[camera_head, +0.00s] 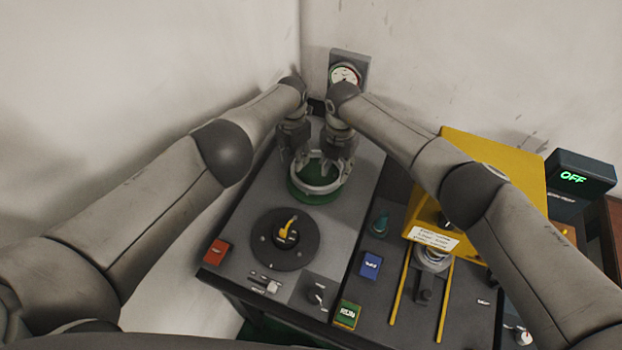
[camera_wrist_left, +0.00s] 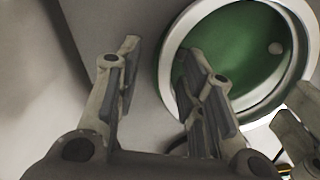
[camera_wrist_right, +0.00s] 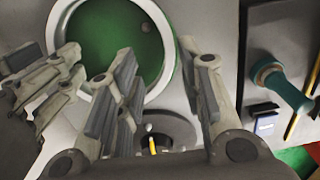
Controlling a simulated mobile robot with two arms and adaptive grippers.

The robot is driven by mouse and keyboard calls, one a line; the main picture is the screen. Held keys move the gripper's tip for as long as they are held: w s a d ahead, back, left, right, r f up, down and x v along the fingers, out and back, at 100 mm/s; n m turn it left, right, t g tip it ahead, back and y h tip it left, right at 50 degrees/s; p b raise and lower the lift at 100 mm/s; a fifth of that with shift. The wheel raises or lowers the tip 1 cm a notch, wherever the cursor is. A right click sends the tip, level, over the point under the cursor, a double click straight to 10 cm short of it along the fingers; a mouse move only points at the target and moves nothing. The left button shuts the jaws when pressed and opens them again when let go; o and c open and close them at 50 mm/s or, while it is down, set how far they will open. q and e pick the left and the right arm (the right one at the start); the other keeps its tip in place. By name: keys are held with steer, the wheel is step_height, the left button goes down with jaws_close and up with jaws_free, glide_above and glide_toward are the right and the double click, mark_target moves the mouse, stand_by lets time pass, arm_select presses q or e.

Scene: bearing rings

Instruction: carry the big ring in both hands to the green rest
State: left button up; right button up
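The big pale ring (camera_head: 315,187) lies level on the green rest (camera_head: 318,198) at the far end of the bench. Green shows through its middle. My left gripper (camera_head: 294,164) is at its left side and my right gripper (camera_head: 337,166) at its right side, both pointing down. In the left wrist view the fingers (camera_wrist_left: 160,62) are spread apart, one over the ring's inside (camera_wrist_left: 167,58) and one outside. In the right wrist view the fingers (camera_wrist_right: 160,70) are also spread, with the ring wall (camera_wrist_right: 163,40) between them. Neither gripper visibly pinches the ring.
A dark round plate (camera_head: 285,239) with a yellow-topped centre stands nearer on the bench. A yellow press (camera_head: 492,185), a teal-handled knob (camera_head: 380,223) and a blue button (camera_head: 370,265) are to the right. A gauge (camera_head: 346,75) is on the wall behind; walls are close behind and left.

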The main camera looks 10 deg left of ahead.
steer(key=r, duration=0.1)
steer(key=w+d+r, duration=0.1)
steer(key=d+r, duration=0.1)
steer(key=shift+w+r, duration=0.4)
steer(key=shift+s+a+r, duration=0.1)
steer(key=shift+a+r, duration=0.1)
steer(key=shift+r, duration=0.35)
steer(key=shift+a+r, duration=0.2)
steer(key=shift+r, duration=0.3)
